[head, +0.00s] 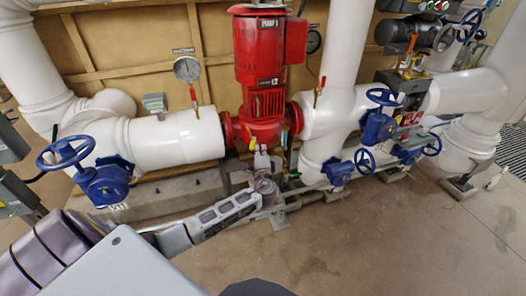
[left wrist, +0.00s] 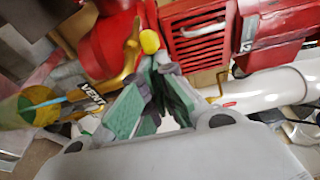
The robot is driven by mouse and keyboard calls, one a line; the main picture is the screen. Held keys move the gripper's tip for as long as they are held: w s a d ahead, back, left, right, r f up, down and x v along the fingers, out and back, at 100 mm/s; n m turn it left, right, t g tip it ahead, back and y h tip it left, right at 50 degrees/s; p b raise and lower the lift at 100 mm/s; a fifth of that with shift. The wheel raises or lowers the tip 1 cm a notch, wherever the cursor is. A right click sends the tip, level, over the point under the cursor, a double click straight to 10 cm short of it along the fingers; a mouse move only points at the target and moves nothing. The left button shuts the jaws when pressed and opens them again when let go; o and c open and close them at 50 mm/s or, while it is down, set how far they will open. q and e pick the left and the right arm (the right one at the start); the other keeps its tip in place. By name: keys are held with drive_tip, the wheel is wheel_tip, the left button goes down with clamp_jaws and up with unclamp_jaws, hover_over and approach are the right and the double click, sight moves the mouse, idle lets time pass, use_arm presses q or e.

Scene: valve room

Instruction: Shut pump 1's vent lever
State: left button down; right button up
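Pump 1 (head: 262,60) is the red upright pump with its name plate on top. In the left wrist view its red body (left wrist: 200,30) fills the top. A small lever with a yellow tip (left wrist: 149,41) shows there, beside brass fittings (left wrist: 130,62). My left gripper (head: 262,158) is low in front of the pump's base. In the wrist view its green-padded fingers (left wrist: 158,72) converge, tips together, just below the yellow tip; contact cannot be told. My right gripper is not in view.
White pipes (head: 170,140) run either side of the pump. Blue handwheel valves stand at the left (head: 102,182) and right (head: 378,125). A gauge (head: 187,68) rises on the left pipe. A yellowish cup-like thing (left wrist: 38,106) is at the wrist view's left. The floor (head: 400,240) at front right is clear.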

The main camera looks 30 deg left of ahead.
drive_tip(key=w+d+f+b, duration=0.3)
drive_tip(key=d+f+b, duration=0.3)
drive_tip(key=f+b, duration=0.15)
use_arm(q)
drive_tip(key=s+a+m+t+h+b, duration=0.2)
drive_tip(key=a+m+h, duration=0.8)
drive_tip(key=h, duration=0.5)
drive_tip(key=shift+s+a+t+b, duration=0.25)
drive_tip(key=shift+s+t+b, duration=0.15)
drive_tip(key=shift+s+b, duration=0.15)
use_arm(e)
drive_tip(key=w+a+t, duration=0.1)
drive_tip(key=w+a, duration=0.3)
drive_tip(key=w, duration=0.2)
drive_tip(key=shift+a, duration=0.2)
